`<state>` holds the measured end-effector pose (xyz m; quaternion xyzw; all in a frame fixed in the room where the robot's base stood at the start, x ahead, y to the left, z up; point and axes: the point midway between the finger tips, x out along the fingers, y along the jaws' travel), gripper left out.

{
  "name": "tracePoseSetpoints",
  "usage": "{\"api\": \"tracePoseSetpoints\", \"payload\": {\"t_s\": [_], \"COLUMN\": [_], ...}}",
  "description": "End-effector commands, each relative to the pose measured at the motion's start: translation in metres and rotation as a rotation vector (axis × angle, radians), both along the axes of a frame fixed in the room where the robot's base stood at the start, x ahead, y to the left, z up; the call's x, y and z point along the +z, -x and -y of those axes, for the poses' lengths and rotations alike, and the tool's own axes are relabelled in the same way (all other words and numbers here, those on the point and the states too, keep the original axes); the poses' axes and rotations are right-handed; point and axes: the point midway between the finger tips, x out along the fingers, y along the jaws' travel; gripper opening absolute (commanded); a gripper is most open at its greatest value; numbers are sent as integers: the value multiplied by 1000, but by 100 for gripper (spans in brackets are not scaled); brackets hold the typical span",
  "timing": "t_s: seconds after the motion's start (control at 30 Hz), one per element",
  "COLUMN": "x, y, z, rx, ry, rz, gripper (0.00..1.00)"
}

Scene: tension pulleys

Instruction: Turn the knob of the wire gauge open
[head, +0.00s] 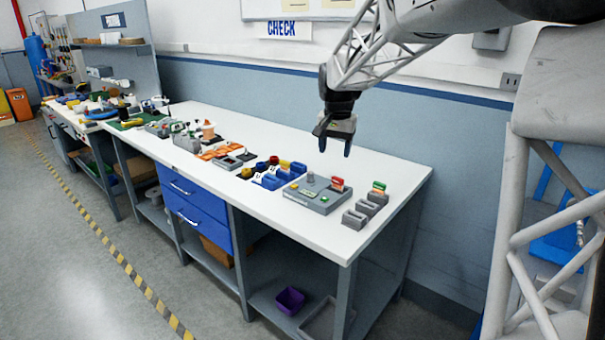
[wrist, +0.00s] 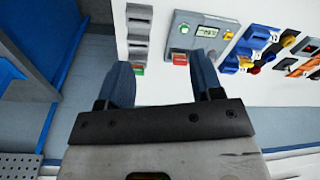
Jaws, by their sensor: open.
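A grey box with a small display (head: 316,193), probably the wire gauge, lies on the white bench near its right end. A grey knob (head: 310,177) stands up from its back edge, and a red part (head: 338,183) sits at its right. The box also shows at the top of the wrist view (wrist: 193,42), with its display lit and the red part near the bottom edge. My gripper (head: 334,143) is open and empty, pointing down above and behind the box, touching nothing. Its fingers (wrist: 160,65) frame the lower wrist view.
A row of grey slotted blocks (head: 367,210) stands right of the box, one holding a green-and-red piece (head: 379,187). Blue holders (head: 272,181) with red and yellow parts stand at its left. More tools crowd the bench's far end. Bare bench top lies behind the box.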

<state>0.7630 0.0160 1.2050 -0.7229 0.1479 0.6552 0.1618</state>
Motion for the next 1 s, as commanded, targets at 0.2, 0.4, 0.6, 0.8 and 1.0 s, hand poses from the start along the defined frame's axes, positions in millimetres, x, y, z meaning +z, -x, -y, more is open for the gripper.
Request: {"api": "tracePoseSetpoints", "payload": {"t_s": [0.2,0.4,0.6,0.8,1.0], "x": [-16,-33,-55,-79,-107], "y": [-53,-99,-144,-187,-228], "z": [-4,-8,-13,-17,-22], "rx": [-48,-92,-136,-180,-225], "ry": [-4,-8,-12,-14,-16], "rz": [-18,-31,-46,-59,-72], "gripper": [60,60,60,60,60]}}
